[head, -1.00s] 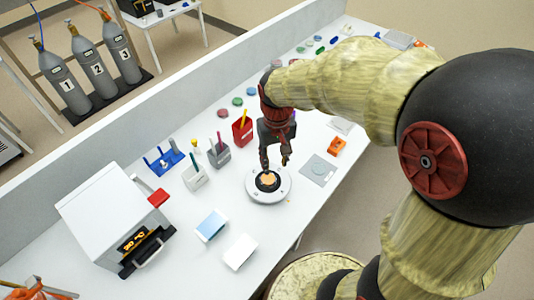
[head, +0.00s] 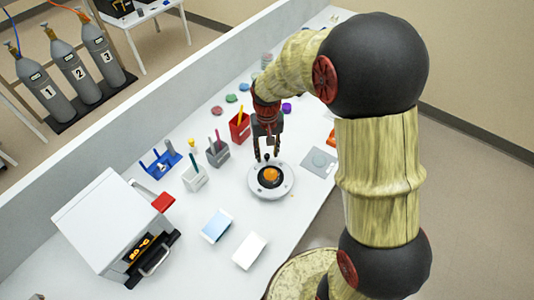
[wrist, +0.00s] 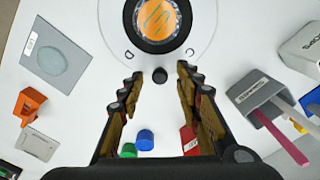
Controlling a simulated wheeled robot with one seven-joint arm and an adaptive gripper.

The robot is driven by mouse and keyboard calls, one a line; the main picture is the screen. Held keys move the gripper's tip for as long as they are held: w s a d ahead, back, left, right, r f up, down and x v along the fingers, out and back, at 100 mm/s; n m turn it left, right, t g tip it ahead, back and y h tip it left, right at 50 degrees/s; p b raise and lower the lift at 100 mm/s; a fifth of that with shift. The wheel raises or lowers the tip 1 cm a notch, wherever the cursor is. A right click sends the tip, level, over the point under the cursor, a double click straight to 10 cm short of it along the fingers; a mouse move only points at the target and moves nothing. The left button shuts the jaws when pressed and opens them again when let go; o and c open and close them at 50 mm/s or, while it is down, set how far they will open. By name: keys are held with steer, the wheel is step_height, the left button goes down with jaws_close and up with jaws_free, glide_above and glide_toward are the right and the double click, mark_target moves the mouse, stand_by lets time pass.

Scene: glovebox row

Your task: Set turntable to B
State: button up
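The turntable (head: 284,189) is a round white disc with an orange-topped dark centre, lying on the bench in the head view. In the wrist view its near part (wrist: 112,42) shows at the top, with a letter D at the left and what looks like a C at the right. A small black knob (wrist: 160,75) stands near its rim. My gripper (head: 267,157) is open at the turntable's far side. In the wrist view its fingertips (wrist: 159,73) lie either side of the knob, with gaps visible on both sides. I cannot see a letter B.
A grey pad (head: 320,162) lies right of the turntable. Pen holders (head: 196,179), a grey cup (head: 217,153) and a red box (head: 239,130) stand to its left and behind. A white machine (head: 105,220) and blue and white cards (head: 249,252) are at the front left.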

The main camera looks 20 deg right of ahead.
steer(key=shift+f, duration=0.35)
steer(key=shift+c, duration=0.3)
steer(key=c, duration=0.7)
jaws_close()
